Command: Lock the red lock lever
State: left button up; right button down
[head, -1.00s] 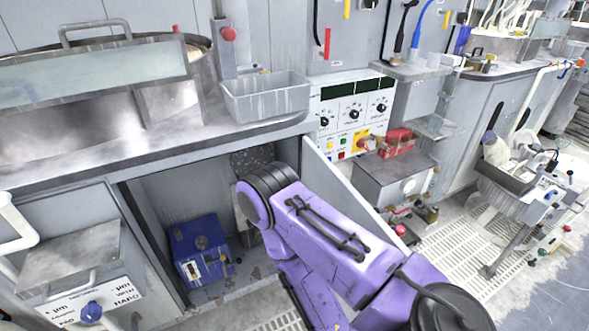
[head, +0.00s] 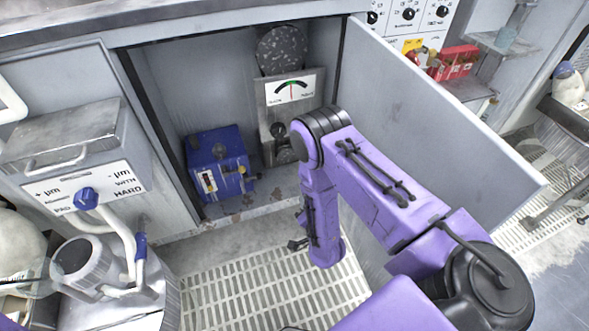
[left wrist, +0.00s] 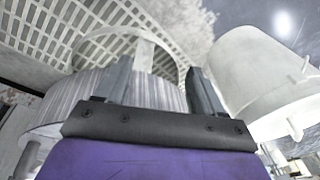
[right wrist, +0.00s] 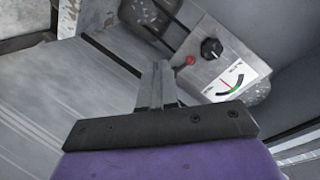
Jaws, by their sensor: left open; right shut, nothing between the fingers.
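A small red knob (right wrist: 190,60) shows in the right wrist view beside a black dial knob (right wrist: 211,48) and a gauge (right wrist: 234,83). It may be the end of the red lock lever; its shaft is not clear. My right gripper (right wrist: 158,75) is shut and empty, with its tips pointing toward the panel, below and left of the red knob and apart from it. In the head view the red knob does not show clearly, and I cannot make out the right gripper's fingertips. My left gripper (left wrist: 158,72) is open and empty in the left wrist view, facing pale cylindrical parts.
The gauge panel (head: 309,93) stands inside an open cabinet beside a blue box (head: 217,170). The open cabinet door (head: 440,105) stands to the right of the opening. A grated floor (head: 255,288) lies in front. A grey box with a blue knob (head: 86,198) stands at left.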

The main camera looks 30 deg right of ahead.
pick_arm(q)
jog(key=s+f+m+g+h+b, duration=0.1)
jog(key=s+f+m+g+b, duration=0.1)
jog(key=f+b, duration=1.7)
notch_tip(320, 180, down, 3)
jog(key=shift+s+f+m+g, duration=0.25)
jog(key=shift+s+g, duration=0.35)
jog(key=shift+s, duration=0.5)
pick_arm(e)
jog(key=w+d+f+m+t+h, duration=0.2)
jog(key=w+f+m+t+h, duration=0.1)
jog(key=w+m, duration=0.3)
jog(key=w+d+f+m+t+h, duration=0.2)
jog(key=w+m+t+h, duration=0.3)
jog(key=m, duration=0.6)
jog(key=shift+w+f+h, duration=0.75)
jog(key=shift+f+h, duration=0.05)
jog(key=shift+f, duration=0.05)
pick_arm(q)
jog(key=shift+b, duration=0.3)
pick_arm(e)
jog(key=shift+d, duration=0.1)
